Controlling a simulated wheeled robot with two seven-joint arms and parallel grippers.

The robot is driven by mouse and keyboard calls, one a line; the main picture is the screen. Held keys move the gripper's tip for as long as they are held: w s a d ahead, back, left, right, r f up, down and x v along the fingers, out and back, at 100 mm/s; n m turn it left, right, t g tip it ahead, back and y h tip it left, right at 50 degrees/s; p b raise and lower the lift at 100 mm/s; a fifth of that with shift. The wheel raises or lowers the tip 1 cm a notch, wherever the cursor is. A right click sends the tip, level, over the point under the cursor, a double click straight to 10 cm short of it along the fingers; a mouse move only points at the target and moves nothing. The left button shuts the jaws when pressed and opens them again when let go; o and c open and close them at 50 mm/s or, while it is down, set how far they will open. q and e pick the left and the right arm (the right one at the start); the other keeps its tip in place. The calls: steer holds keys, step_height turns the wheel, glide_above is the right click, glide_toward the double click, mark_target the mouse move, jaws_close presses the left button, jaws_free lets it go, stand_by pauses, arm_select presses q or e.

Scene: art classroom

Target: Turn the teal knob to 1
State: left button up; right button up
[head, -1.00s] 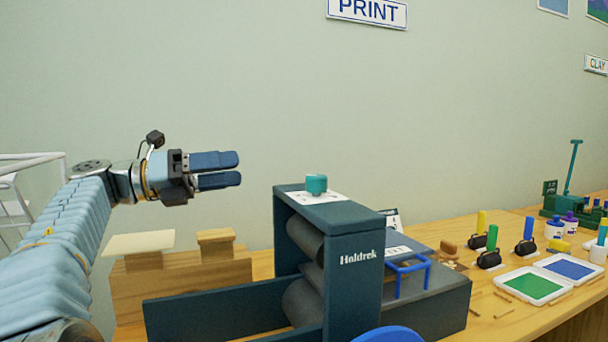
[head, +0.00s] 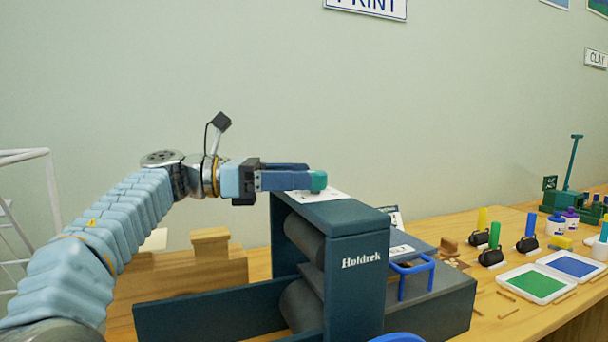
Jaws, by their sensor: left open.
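The teal knob (head: 319,181) stands on a white label plate (head: 325,196) on top of the dark teal Holdrek press (head: 358,262). My left gripper (head: 306,177) reaches in from the left, level with the knob. It is open, with its fingertips at the knob; one finger is nearer the camera and covers the knob's left part. The other finger lies behind. I cannot tell whether the fingers touch the knob. The knob's pointer and the plate's numbers cannot be read. My right gripper is not in view.
Ink trays (head: 533,283), rollers (head: 491,256) and jars (head: 570,221) occupy the table at the right.

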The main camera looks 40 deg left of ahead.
arm_select(q)
steer(key=shift+x, duration=0.9)
steer(key=shift+c, duration=0.5)
